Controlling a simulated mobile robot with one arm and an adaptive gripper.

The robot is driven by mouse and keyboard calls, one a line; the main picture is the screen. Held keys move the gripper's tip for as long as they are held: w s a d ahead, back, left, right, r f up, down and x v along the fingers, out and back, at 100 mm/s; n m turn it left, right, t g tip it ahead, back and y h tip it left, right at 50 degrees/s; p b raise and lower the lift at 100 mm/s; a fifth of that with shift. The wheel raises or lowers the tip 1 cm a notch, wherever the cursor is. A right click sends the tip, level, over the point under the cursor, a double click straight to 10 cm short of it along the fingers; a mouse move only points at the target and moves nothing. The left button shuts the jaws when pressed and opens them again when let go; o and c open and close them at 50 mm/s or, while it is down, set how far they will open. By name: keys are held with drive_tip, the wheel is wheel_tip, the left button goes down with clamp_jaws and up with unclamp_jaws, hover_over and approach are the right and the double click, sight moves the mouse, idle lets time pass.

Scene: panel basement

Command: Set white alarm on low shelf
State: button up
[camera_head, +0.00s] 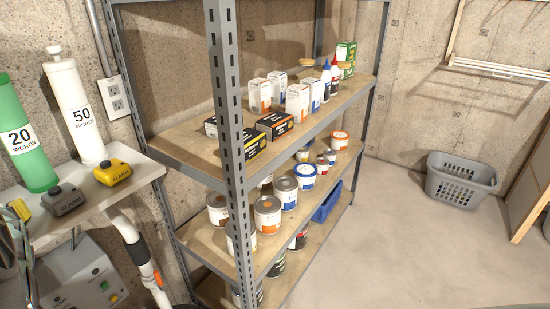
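No clearly white alarm shows. A grey alarm (64,199) and a yellow alarm (112,172) sit apart on a white ledge (140,170) at the left. A metal rack stands in the middle with an upper shelf (185,145), a middle shelf (268,247) holding cans, and a low shelf (212,291) partly cut off by the bottom edge. A dark and grey curved part at the left edge looks like my gripper (17,245).
A green canister (27,140) and a white canister (77,110) stand behind the alarms. A rack post (228,110) rises in front of the shelves. A blue bin (326,204) sits low in the rack. A grey basket (461,181) is on the open floor at right.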

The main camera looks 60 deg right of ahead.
drive_tip(key=shift+d, duration=0.1)
drive_tip(key=shift+f, duration=0.15)
drive_tip(key=o, duration=1.3)
